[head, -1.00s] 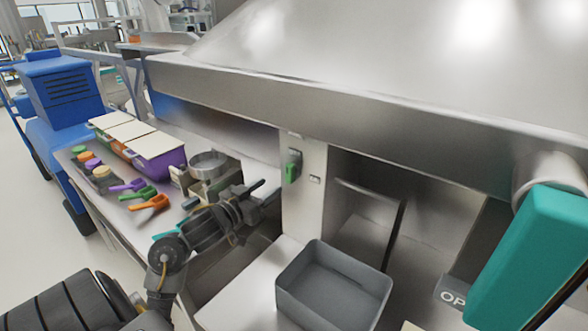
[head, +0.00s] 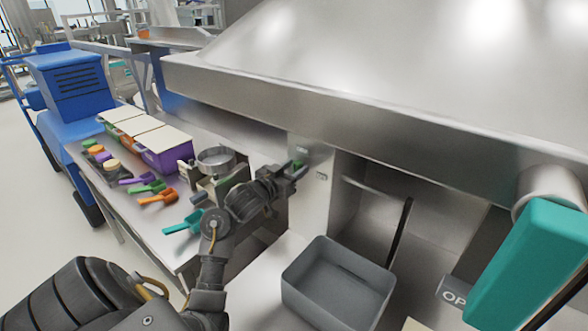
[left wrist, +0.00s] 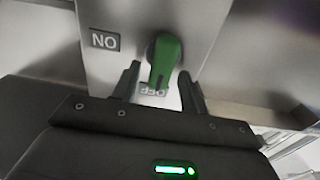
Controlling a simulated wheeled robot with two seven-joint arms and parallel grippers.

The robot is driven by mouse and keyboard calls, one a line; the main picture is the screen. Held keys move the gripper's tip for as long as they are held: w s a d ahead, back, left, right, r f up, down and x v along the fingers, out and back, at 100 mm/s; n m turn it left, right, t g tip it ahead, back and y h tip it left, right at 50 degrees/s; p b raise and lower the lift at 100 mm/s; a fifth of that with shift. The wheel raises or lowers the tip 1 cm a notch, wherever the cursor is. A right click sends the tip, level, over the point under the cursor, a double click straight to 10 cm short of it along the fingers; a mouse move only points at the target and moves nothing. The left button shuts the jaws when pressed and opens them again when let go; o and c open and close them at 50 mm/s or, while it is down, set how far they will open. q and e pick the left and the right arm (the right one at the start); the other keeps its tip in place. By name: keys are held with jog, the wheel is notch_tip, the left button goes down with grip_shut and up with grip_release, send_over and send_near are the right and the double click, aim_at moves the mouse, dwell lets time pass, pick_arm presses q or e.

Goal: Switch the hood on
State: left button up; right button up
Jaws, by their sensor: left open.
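The hood (head: 330,105) is a large steel canopy across the head view. Its switch is a green lever (left wrist: 165,58) on a pale panel (head: 312,205). In the left wrist view the lever points at the OFF label (left wrist: 154,89); the ON label (left wrist: 105,41) is to its left. Both labels appear upside down. My left gripper (left wrist: 160,76) is open, with one finger on each side of the lever's free end. I cannot tell whether they touch it. In the head view my left gripper (head: 298,172) is at the panel and partly hides the lever. My right gripper is out of view.
A grey bin (head: 338,285) stands on the counter below the panel. Coloured scoops (head: 157,198), a purple box (head: 165,150) and a round metal pan (head: 216,160) are on the left table.

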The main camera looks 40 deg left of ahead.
pick_arm(q)
jog(key=shift+c, duration=0.6)
grip_shut()
